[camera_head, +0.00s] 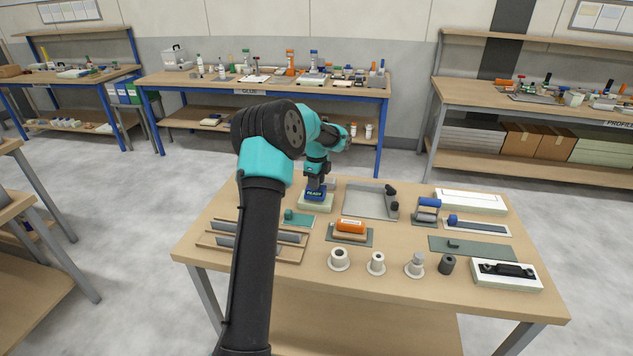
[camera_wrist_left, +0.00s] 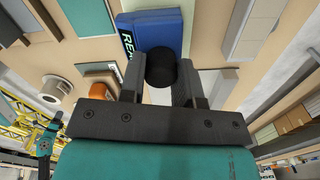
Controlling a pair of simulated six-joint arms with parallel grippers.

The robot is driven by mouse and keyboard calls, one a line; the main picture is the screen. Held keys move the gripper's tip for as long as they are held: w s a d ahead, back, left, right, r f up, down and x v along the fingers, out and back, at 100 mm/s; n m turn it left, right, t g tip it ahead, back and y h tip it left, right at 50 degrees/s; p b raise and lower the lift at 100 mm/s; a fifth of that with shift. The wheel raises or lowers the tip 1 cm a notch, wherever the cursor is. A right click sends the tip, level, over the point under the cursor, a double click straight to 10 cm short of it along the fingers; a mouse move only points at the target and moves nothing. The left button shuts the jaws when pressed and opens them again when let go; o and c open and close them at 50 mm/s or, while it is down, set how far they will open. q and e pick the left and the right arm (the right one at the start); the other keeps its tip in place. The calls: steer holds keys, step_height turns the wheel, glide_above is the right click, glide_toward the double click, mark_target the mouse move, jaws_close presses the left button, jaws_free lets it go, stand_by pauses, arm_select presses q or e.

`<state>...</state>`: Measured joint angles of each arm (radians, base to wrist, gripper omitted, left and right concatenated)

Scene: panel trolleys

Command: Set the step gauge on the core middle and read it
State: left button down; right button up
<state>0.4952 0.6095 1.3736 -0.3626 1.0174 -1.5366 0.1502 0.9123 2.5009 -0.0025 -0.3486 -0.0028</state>
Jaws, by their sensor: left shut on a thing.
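The step gauge appears to be the blue block with a black knob (camera_head: 316,195), its display lettered in white, apparently "READY". My left gripper (camera_head: 317,181) points down and is shut on the gauge's knob. The wrist view shows the black round knob between the two fingers (camera_wrist_left: 163,76) and the blue body (camera_wrist_left: 152,32) beyond it, its lettering partly cut off. Under the gauge is a pale green-white block (camera_head: 316,207), apparently the core, at the back left of the table. I cannot tell whether the gauge touches it. My right gripper is not clearly seen.
The table (camera_head: 372,278) holds a wooden rack of grey strips (camera_head: 262,241), an orange-topped block (camera_head: 350,227), several pale flanged parts (camera_head: 376,264), a grey tray (camera_head: 368,203) and a blue-handled tool (camera_head: 428,206). Other loaded benches stand behind. My left arm hides the table's left part.

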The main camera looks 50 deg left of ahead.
arm_select(q)
steer(key=shift+f, duration=0.7)
stand_by(0.6)
steer(key=c, duration=0.8)
jaws_free()
steer(key=shift+o, duration=0.2)
steer(key=shift+r, duration=4.05)
